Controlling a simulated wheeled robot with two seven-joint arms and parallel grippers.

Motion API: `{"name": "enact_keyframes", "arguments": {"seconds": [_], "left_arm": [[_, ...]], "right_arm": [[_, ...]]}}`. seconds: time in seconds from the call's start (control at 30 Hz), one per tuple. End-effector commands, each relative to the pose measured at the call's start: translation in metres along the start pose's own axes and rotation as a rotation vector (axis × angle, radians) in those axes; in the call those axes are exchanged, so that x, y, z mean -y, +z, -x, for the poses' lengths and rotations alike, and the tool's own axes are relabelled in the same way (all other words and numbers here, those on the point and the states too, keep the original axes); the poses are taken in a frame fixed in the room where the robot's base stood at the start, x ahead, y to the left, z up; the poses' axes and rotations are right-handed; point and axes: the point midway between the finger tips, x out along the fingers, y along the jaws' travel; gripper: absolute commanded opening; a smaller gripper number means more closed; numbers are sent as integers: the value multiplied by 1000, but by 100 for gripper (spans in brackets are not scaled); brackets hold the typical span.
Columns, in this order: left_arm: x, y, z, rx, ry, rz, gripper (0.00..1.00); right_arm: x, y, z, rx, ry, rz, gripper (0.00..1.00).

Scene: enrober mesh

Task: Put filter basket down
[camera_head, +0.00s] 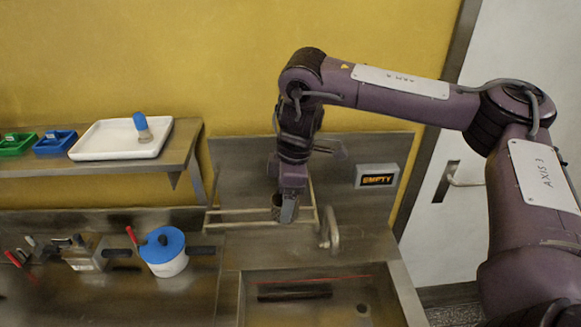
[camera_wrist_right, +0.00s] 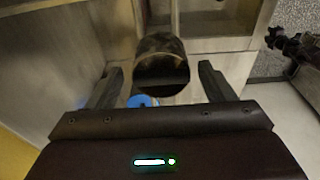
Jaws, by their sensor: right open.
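The filter basket (camera_wrist_right: 160,44) is a dark metal cylinder with an open rim. In the right wrist view it is centred between the two spread fingers of my right gripper (camera_wrist_right: 160,80), with a gap on each side. In the head view my right gripper (camera_head: 286,210) points down at the rack (camera_head: 242,217) behind the sink. A small part of the basket (camera_head: 276,206) shows beside the fingers there; the rest is hidden. Whether its base rests on the rack is hard to tell. My left gripper is not in view.
A sink (camera_head: 290,308) with a faucet (camera_head: 331,229) lies in front. A sign reading EMPTY (camera_head: 377,176) is at the right. A blue-lidded pot (camera_head: 165,252) stands left of the sink. A shelf (camera_head: 185,150) holds a white tray (camera_head: 100,140) and blue and green bins.

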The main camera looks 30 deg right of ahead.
Motion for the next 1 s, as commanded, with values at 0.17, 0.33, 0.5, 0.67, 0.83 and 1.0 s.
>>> {"name": "enact_keyframes", "arguments": {"seconds": [0.17,0.33,0.5,0.67,0.83,1.0], "left_arm": [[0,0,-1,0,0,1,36],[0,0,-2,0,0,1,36],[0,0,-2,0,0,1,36],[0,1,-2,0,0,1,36],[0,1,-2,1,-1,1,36],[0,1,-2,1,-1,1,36]], "right_arm": [[-1,0,30,-1,7,1,76],[-1,-1,58,0,6,1,76],[-1,-1,81,0,5,1,76],[0,0,94,0,2,0,76],[0,0,99,0,0,0,76],[0,0,99,0,-1,0,76]]}}
